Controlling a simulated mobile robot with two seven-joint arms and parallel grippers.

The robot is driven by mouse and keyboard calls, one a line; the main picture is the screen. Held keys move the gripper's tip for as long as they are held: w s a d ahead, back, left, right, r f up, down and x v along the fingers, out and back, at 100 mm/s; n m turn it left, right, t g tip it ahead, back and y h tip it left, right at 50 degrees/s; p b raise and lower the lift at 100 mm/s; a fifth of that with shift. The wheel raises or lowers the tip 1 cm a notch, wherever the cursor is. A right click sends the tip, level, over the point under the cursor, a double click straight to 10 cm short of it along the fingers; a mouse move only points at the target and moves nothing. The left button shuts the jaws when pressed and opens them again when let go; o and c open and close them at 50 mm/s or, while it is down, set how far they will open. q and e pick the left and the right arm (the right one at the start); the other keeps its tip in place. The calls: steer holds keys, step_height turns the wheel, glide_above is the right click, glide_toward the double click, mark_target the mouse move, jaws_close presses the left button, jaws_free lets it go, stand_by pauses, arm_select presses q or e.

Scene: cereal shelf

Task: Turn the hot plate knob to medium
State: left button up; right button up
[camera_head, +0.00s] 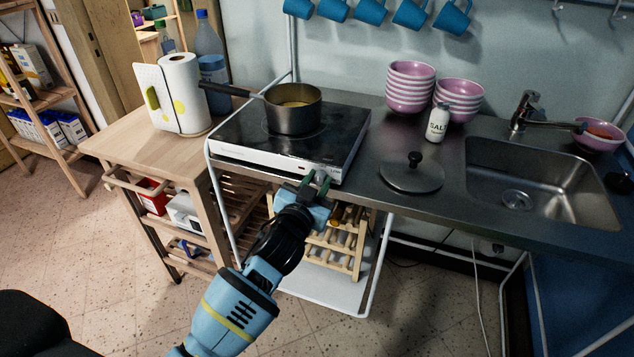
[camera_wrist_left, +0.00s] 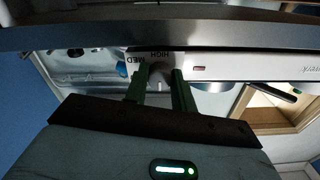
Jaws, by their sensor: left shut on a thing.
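The hot plate (camera_head: 270,138) is a black-topped white unit on the metal counter, with a dark pot (camera_head: 293,108) on top. Its knob (camera_wrist_left: 158,74) is on the front panel and shows between the fingers in the left wrist view. The labels MED and HIGH are printed by the knob, and the small indicator (camera_wrist_left: 198,68) looks dark red. My left gripper (camera_head: 318,181) reaches up to the front panel and is shut on the knob. The fingers partly hide the knob, so its exact pointing is unclear. My right gripper is not in view.
The pot's handle sticks out left, toward a paper towel roll (camera_head: 182,90) on the wooden cart (camera_head: 150,150). A lid (camera_head: 411,176), a salt shaker (camera_head: 437,122) and stacked bowls (camera_head: 410,88) stand right of the hot plate. A sink (camera_head: 540,190) is further right.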

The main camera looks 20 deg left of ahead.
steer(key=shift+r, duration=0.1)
arm_select(q)
steer(key=m+p, duration=0.1)
steer(key=m, duration=0.2)
steer(key=shift+r+m, duration=0.15)
steer(key=shift+m, duration=0.15)
steer(key=m+p, duration=0.1)
steer(key=m, duration=0.3)
steer(key=shift+m, duration=0.3)
steer(key=m+p, duration=0.1)
steer(key=m, duration=0.1)
steer(key=shift+m, duration=0.3)
steer(key=m+p, duration=0.1)
steer(key=m, duration=0.2)
steer(key=shift+m, duration=0.4)
steer(key=m, duration=0.3)
steer(key=shift+m+p, duration=0.3)
steer(key=m, duration=0.3)
steer(key=shift+m+p, duration=0.4)
steer(key=shift+m, duration=0.8)
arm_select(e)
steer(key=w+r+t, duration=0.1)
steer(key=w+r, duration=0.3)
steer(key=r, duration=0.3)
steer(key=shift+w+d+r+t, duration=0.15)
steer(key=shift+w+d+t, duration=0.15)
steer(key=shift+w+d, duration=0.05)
